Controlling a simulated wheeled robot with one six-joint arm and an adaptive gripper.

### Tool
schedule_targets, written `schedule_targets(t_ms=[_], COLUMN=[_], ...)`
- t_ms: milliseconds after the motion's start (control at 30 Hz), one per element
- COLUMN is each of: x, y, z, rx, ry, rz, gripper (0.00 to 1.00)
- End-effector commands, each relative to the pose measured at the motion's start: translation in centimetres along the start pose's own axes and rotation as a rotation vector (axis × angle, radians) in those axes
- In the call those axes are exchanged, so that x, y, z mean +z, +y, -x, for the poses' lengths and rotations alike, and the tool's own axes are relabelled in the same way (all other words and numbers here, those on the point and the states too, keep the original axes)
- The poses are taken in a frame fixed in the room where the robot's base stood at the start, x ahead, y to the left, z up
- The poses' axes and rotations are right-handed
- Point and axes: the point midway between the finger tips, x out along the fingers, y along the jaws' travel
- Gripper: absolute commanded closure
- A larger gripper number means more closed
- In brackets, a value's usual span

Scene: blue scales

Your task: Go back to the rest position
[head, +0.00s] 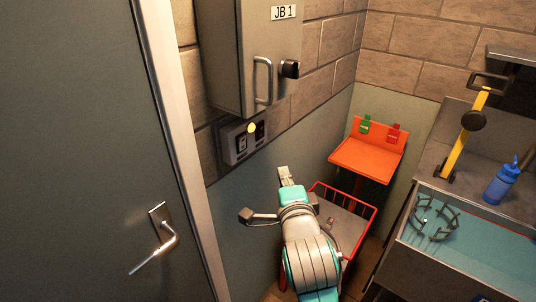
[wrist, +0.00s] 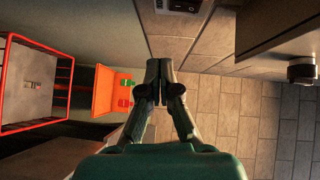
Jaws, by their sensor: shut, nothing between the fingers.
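My gripper (head: 286,175) is raised in front of the wall, below the switch box, in the head view. In the wrist view my gripper (wrist: 158,66) has its fingertips together with nothing between them. It touches nothing that I can see. My teal and grey arm hides part of the red-railed trolley behind it.
A grey door (head: 85,130) with a lever handle stands at left. A cabinet marked JB 1 (head: 235,50) hangs above a switch box (head: 241,142). An orange shelf (head: 366,158), a red-railed trolley (head: 350,215), a blue bottle (head: 500,185) and a workbench (head: 460,265) are at right.

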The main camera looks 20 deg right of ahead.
Motion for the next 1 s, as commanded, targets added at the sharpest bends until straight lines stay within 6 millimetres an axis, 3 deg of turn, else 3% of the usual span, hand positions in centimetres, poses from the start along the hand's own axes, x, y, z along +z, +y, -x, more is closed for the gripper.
schedule_targets(t_ms=[167,367,700,1000], x=[0.0,0.0,-0.4,-1.2], y=[0.9,5.7,15.0,21.3], z=[0.2,2.1,8.3,15.6], rx=[0.006,0.022,0.032,0.030], ry=[-0.004,-0.036,-0.113,-0.176], rz=[0.024,0.177,0.515,0.782], gripper=[1.00,1.00,1.00,1.00])
